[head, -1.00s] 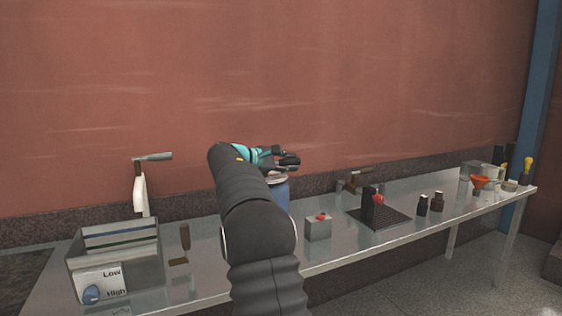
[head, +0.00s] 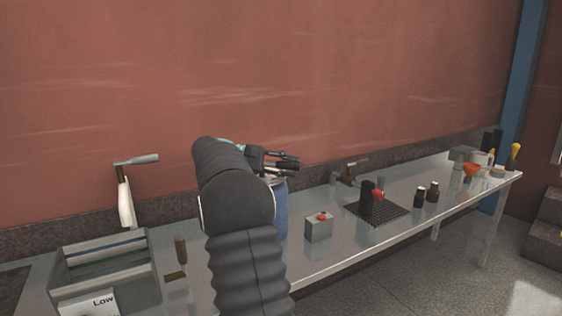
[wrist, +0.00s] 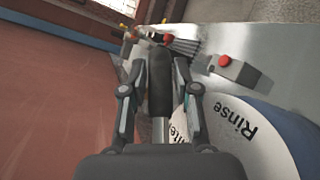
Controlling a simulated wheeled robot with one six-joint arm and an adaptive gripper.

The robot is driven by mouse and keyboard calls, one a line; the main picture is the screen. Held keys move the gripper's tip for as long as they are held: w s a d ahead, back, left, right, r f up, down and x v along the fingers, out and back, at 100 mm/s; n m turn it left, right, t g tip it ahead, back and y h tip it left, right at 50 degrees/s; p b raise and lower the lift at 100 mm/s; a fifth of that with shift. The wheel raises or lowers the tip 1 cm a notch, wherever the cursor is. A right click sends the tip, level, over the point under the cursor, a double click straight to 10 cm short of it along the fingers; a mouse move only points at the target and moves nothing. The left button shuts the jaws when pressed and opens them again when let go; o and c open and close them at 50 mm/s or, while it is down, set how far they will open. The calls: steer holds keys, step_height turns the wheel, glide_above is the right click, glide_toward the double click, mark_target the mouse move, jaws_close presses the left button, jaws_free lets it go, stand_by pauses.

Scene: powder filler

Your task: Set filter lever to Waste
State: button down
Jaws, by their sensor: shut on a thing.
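The filter lever has a dark cylindrical handle (wrist: 160,88) on a metal shaft, seen in the wrist view. My gripper (wrist: 159,72) has its two fingers on either side of this handle and is shut on it. Under the lever lies a pale disc (wrist: 225,135) on a blue drum, marked "Rinse" at right. A second label near the shaft is partly hidden; only its ending "te" shows. In the head view my gripper (head: 284,162) is above the blue drum (head: 281,208), which my arm partly covers. The lever itself is hard to make out there.
A grey box (head: 318,228) with a red button stands right of the drum. A black grid (head: 388,212) and small dark bottles (head: 433,191) are further right. A grey bin (head: 140,285) and a crank (head: 128,205) stand at left. A wall rises behind the table.

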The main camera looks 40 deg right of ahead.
mark_target(278, 164)
stand_by(0.4)
steer(key=c, duration=0.8)
jaws_free()
steer(key=shift+c, duration=0.2)
steer(key=v, duration=0.7)
steer(key=shift+w+a, duration=0.15)
